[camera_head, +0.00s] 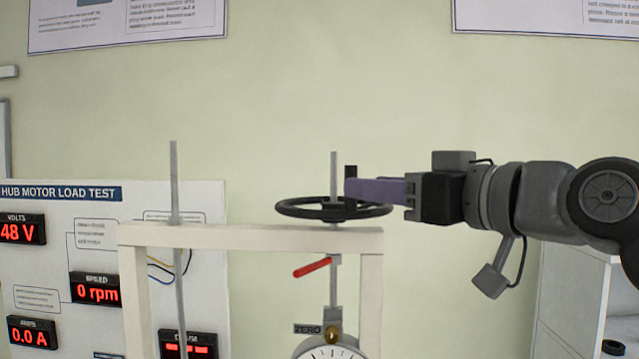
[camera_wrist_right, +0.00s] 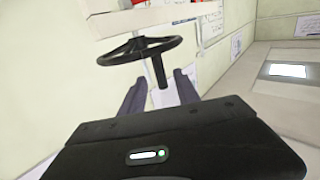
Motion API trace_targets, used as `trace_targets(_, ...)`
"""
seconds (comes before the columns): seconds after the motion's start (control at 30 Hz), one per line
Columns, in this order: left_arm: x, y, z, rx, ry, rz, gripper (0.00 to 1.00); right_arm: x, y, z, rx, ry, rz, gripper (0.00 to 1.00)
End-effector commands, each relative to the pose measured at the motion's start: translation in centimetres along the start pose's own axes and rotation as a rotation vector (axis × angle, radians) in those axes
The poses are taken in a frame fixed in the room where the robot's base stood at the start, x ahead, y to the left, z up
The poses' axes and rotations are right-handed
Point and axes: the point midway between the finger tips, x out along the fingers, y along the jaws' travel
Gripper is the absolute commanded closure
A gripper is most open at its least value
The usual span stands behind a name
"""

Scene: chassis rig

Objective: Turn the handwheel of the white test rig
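The black handwheel (camera_head: 322,214) lies flat above the top beam of the white test rig (camera_head: 250,238), around a grey threaded rod. Its short black upright handle (camera_head: 351,171) stands on the right part of the rim. My right gripper (camera_head: 352,190) comes in level from the right, its purple fingers at the handle and hiding its lower part. In the right wrist view, the wheel (camera_wrist_right: 138,46) appears upside down, and the handle (camera_wrist_right: 158,68) shows between the two spread fingertips, with gaps to both sides. My left gripper is not in view.
A red lever (camera_head: 312,267) and a round dial gauge (camera_head: 331,350) hang below the beam. A second rod (camera_head: 174,190) rises at the left. A display panel (camera_head: 50,260) reading 0 rpm stands behind left. A white cabinet (camera_head: 575,300) stands at the right. The space above the wheel is clear.

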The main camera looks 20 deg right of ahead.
Motion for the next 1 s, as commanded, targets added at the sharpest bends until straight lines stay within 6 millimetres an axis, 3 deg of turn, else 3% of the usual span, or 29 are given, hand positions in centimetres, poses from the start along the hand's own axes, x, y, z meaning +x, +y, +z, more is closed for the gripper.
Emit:
trace_targets(0.27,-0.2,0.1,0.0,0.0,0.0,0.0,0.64,0.5,0.0,0.0,0.0,-0.003,-0.001,0.62)
trace_targets(0.7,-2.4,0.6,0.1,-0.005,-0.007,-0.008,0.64,6.5,-0.1,-0.2,0.001,-0.003,-0.003,0.62)
trace_targets(1.0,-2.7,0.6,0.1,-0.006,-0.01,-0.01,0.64,7.9,0.0,0.0,0.0,0.0,-0.001,0.62)
